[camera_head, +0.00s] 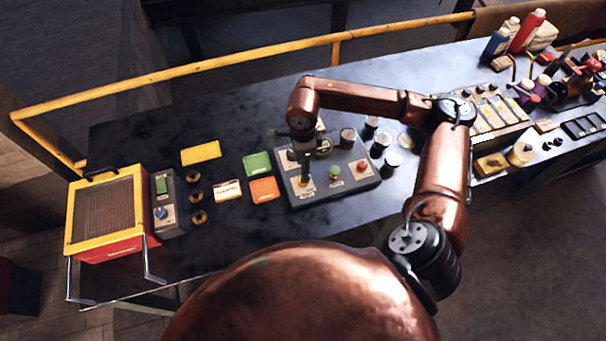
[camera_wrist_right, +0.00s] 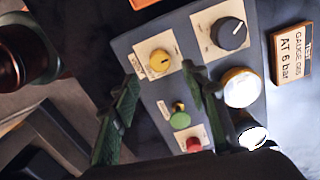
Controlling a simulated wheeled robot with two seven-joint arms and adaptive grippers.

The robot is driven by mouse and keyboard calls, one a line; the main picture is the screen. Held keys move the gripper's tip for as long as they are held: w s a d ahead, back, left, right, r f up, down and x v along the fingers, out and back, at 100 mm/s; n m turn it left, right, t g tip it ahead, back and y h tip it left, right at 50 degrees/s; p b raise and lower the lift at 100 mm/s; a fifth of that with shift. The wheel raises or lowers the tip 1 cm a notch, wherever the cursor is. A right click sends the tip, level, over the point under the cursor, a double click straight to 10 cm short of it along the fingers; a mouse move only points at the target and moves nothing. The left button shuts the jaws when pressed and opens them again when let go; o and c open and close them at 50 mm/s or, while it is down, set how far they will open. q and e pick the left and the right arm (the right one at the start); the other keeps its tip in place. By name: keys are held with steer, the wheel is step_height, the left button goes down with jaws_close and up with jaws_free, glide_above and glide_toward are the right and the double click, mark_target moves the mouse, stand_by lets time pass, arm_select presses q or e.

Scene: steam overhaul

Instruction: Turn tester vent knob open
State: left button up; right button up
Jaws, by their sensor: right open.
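The tester (camera_head: 345,190) is a grey box with a sloped panel on the dark workbench. In the right wrist view its panel (camera_wrist_right: 183,50) carries a small yellow knob (camera_wrist_right: 160,61) on a cream label plate, a larger black knob (camera_wrist_right: 229,33), a green button (camera_wrist_right: 180,117) and a red button (camera_wrist_right: 194,143). The label print is too small to read, so I cannot tell which knob is the vent. My right gripper (camera_wrist_right: 160,75) is open, its fingertips on either side of the yellow knob, with no clear contact. In the head view the right gripper (camera_head: 304,172) hangs over the panel's left part. My left gripper is out of view.
A tag reading "AT 6 bar" (camera_wrist_right: 292,52) lies beside the tester. Several dark round pots (camera_head: 380,144) stand to its right, and green (camera_head: 257,164) and orange (camera_head: 265,190) cards lie left. A yellow-red caged box (camera_head: 105,215) stands at the left end. A yellow rail (camera_head: 200,74) runs behind.

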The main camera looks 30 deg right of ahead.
step_height(320, 180, up, 5)
steer(key=shift+r, duration=0.15)
stand_by(0.5)
